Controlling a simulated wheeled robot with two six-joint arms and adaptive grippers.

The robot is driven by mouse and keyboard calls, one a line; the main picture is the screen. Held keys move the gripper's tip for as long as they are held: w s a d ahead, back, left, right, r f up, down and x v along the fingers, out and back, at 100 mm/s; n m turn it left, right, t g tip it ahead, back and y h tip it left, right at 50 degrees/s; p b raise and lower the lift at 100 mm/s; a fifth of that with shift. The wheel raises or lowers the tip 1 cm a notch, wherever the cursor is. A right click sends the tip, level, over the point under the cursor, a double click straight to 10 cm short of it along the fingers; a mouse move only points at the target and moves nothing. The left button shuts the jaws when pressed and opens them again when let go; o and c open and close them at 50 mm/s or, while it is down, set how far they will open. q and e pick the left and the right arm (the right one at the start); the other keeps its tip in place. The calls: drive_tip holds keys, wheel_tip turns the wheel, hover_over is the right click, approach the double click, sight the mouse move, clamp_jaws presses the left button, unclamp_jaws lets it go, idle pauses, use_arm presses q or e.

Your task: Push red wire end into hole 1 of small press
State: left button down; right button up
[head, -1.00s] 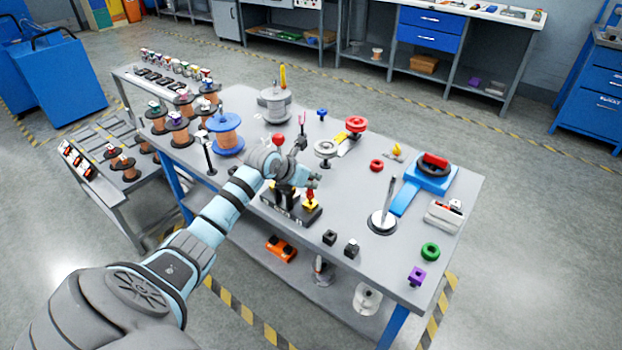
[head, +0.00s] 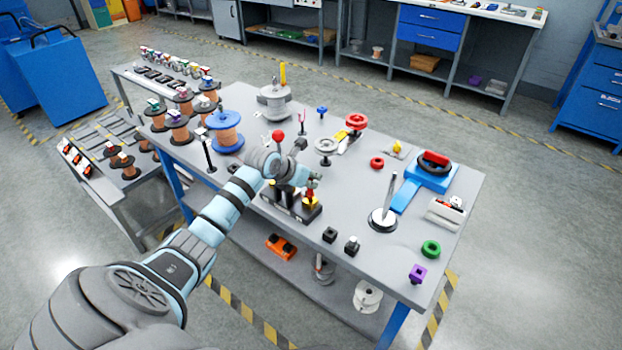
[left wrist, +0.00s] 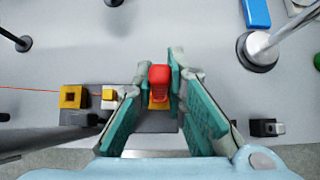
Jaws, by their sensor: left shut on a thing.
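The small press (head: 291,207) is a dark base near the front edge of the table, partly hidden under my left gripper. In the left wrist view its yellow blocks (left wrist: 73,97) stand in a row, the leftmost with a dark square hole. The red wire end (left wrist: 159,76) is upright between the fingers of my left gripper (left wrist: 158,85), over the rightmost yellow block; it also shows in the head view (head: 311,186). I cannot tell how deep it sits. A thin red wire (left wrist: 30,88) runs in from the left. My right gripper is not in view.
A red ball knob (head: 278,134) rises behind my left gripper. Two small black blocks (head: 351,246) and a metal post on a round base (head: 384,220) stand to the right. Wire spools (head: 225,130) stand at the left.

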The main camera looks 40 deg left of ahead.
use_arm(q)
drive_tip(key=shift+f+b, duration=0.4)
drive_tip(key=shift+f, duration=0.1)
idle(0.5)
idle(0.4)
drive_tip(key=c, duration=1.5)
unclamp_jaws()
drive_tip(key=shift+c, duration=0.2)
drive_tip(key=o, duration=0.3)
drive_tip(key=shift+o, duration=0.2)
